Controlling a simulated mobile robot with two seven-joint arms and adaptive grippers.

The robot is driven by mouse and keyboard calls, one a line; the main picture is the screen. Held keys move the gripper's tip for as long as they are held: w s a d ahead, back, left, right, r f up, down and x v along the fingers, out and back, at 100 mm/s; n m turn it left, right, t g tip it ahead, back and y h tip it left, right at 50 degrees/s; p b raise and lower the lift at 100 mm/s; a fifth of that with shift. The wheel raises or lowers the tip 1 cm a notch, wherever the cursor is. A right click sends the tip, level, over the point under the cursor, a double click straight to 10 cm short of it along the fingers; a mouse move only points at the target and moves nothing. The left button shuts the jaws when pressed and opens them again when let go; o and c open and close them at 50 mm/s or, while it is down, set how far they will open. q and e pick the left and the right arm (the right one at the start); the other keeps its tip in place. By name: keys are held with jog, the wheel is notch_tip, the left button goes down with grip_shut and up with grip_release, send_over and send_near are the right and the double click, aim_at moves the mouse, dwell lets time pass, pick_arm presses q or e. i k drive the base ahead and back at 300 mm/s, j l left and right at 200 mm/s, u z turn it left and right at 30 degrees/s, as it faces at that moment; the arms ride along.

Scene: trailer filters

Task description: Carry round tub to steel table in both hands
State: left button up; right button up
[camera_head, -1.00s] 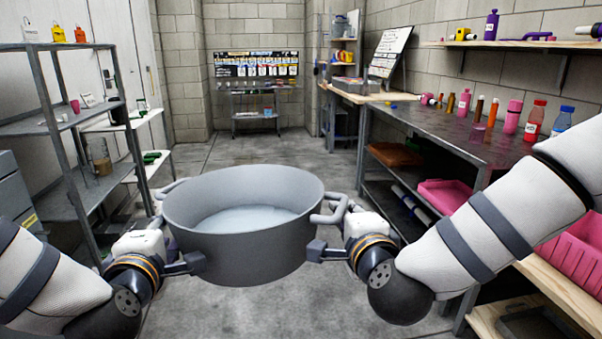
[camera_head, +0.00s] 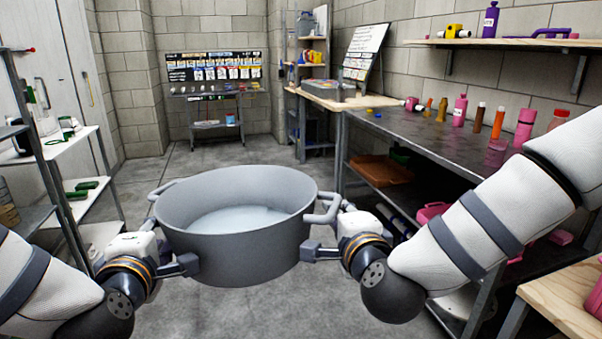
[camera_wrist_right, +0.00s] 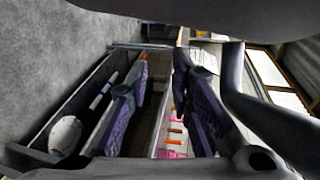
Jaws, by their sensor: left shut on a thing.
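The round grey tub (camera_head: 235,240) is upright and open at the top, in front of me above the floor, with pale contents inside. My left gripper (camera_head: 188,264) is shut on the tub's left side; the exact grasp is partly hidden. My right gripper (camera_head: 318,250) is at the tub's right handle (camera_head: 322,215). In the right wrist view, the purple pads of my right gripper (camera_wrist_right: 158,95) stand apart, with the handle (camera_wrist_right: 245,95) beside them; their hold is unclear. The dark steel table (camera_head: 430,132) runs along the right wall, with bottles towards its back edge.
A metal shelf rack (camera_head: 60,190) stands close on the left. A wooden-topped bench (camera_head: 330,100) stands beyond the steel table. A wooden surface (camera_head: 565,300) is at the near right. The concrete floor (camera_head: 250,160) ahead is clear.

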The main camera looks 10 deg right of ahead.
aim_at(427, 135)
jog(key=i+j+z, duration=0.1)
jog(key=i+z, duration=0.3)
jog(key=i, duration=0.75)
jog(key=i+z, duration=0.15)
jog(key=i, duration=1.05)
jog(key=i+j+z, duration=0.2)
jog(key=i, duration=1)
jog(key=z, duration=0.4)
jog(key=i+z, duration=0.15)
jog(key=z, duration=0.6)
jog(key=i+j+z, duration=0.1)
jog(key=z, duration=0.3)
